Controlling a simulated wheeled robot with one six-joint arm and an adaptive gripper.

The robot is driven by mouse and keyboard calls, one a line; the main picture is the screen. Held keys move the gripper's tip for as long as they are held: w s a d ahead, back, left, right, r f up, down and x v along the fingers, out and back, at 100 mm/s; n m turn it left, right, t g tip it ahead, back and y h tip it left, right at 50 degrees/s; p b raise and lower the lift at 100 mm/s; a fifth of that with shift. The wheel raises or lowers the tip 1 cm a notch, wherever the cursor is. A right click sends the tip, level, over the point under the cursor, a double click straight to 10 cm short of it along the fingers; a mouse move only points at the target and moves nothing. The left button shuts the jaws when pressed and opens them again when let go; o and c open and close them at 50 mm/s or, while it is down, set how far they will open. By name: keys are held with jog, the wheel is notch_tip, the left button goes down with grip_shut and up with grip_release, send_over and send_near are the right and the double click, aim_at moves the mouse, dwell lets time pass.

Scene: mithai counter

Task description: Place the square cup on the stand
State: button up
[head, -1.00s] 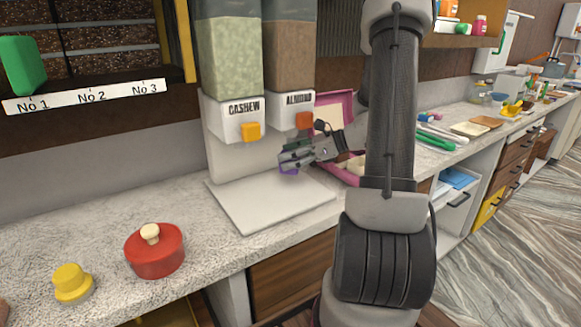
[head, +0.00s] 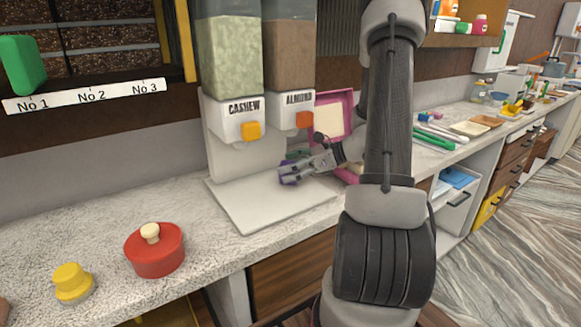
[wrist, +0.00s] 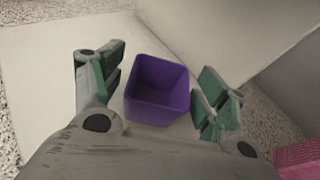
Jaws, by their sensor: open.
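The square cup (head: 288,175) is purple, upright and open at the top, and looks empty in the wrist view (wrist: 157,92). It stands on the white slab of the stand (head: 262,208), below the CASHEW and ALMOND dispensers; the slab's pale surface also shows in the wrist view (wrist: 40,62). My gripper (head: 292,170) is open, with its green-padded fingers on either side of the cup in the wrist view (wrist: 160,90). Gaps show between the pads and the cup walls. The fingers partly hide the cup in the head view.
The CASHEW dispenser (head: 238,118) and ALMOND dispenser (head: 292,108) hang over the back of the slab. A pink box (head: 341,108) is behind my gripper. A red lidded pot (head: 155,252) and yellow-topped item (head: 72,282) stand left. The slab's front is clear.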

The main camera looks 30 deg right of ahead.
jog(key=shift+r, duration=0.15)
jog(key=v, duration=1.2)
jog(key=s+a+r+n+g+h, duration=0.25)
jog(key=s+a+n+g, duration=0.2)
jog(key=a+n, duration=0.25)
jog(key=s+a+r+n+g+h, duration=0.1)
jog(key=s+a+r+n+g, duration=0.2)
jog(key=s+a+n, duration=0.25)
jog(key=s+r+n+t+h, duration=0.2)
jog(key=s+r+n+h, duration=0.3)
jog(key=n, duration=0.9)
jog(key=shift+s+a+t+h, duration=0.35)
jog(key=shift+s+h, duration=0.2)
jog(key=shift+h, duration=0.1)
